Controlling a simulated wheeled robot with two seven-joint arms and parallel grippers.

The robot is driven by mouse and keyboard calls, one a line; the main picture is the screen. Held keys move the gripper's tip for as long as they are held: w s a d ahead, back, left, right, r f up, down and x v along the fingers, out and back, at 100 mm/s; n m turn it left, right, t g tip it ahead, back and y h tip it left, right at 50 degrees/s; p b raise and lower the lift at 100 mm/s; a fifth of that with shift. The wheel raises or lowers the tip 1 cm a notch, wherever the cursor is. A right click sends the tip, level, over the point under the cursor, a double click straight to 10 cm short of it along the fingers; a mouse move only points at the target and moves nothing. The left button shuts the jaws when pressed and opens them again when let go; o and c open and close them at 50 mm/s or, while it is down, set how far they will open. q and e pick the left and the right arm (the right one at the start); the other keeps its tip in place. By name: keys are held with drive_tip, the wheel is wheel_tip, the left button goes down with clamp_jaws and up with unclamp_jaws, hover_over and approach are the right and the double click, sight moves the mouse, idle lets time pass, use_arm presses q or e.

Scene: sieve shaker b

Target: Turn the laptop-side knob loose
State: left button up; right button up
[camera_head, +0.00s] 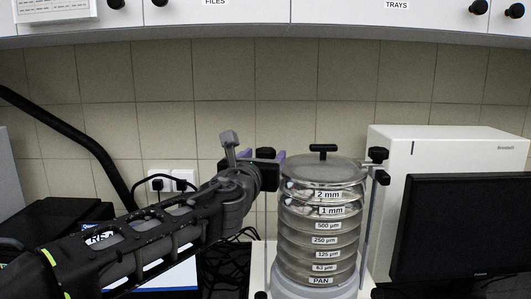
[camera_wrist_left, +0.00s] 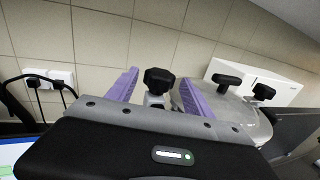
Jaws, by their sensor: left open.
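Another black knob (camera_head: 378,154) is at the right side, by the dark screen. My left gripper (camera_head: 272,158) reaches in from the left, its purple fingers (camera_wrist_left: 157,95) open on either side of the left knob, with gaps visible. I cannot tell for certain which side a laptop is on. My right gripper is not in view.
A black top handle (camera_head: 323,150) rises from the lid. A white box (camera_head: 440,150) and a dark screen (camera_head: 460,225) stand at the right. Wall cabinets (camera_head: 250,18) hang above. Sockets with cables (camera_head: 172,181) are behind my left arm.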

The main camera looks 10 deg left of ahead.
use_arm(q)
drive_tip(key=shift+w, duration=1.05)
drive_tip(key=shift+c, duration=0.3)
clamp_jaws()
